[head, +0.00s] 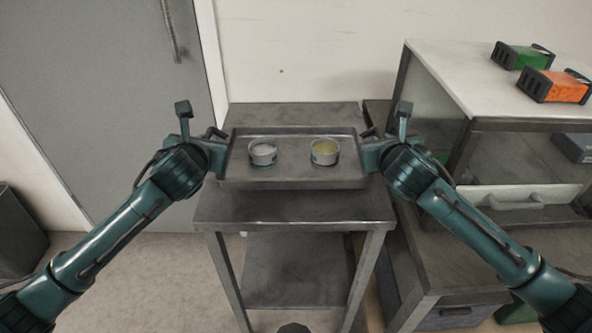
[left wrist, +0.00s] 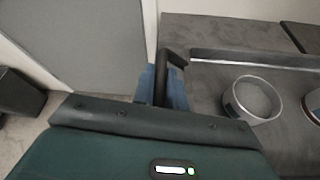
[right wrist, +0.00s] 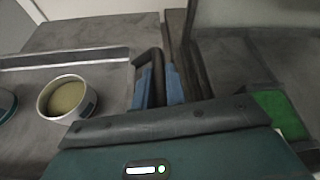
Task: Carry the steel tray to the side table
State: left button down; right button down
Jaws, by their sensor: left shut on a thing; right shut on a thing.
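The steel tray (head: 292,174) is level in the head view, over the top of the steel side table (head: 290,207); I cannot tell whether it rests on it or hangs just above. Two round tins stand upright on the tray, a left tin (head: 262,152) with pale contents and a right tin (head: 325,151) with yellowish contents. My left gripper (head: 219,150) is shut on the tray's left handle, which shows in the left wrist view (left wrist: 172,72). My right gripper (head: 369,152) is shut on the tray's right handle, seen in the right wrist view (right wrist: 146,72).
A bench with a pale top (head: 480,85) stands at the right, carrying a green box (head: 522,56) and an orange box (head: 555,87). A grey door (head: 110,100) and a dark bin (head: 18,228) are at the left.

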pick_arm(q)
jog(key=shift+w, duration=0.2)
pick_arm(e)
jog(key=shift+w, duration=0.2)
pick_arm(q)
jog(key=shift+s+r, duration=0.1)
pick_arm(e)
jog(key=shift+s+r, duration=0.1)
jog(key=shift+r, duration=0.05)
pick_arm(q)
jog(key=shift+s, duration=0.1)
pick_arm(e)
jog(key=shift+s, duration=0.1)
pick_arm(q)
jog(key=shift+f, duration=0.2)
pick_arm(e)
jog(key=shift+f, duration=0.2)
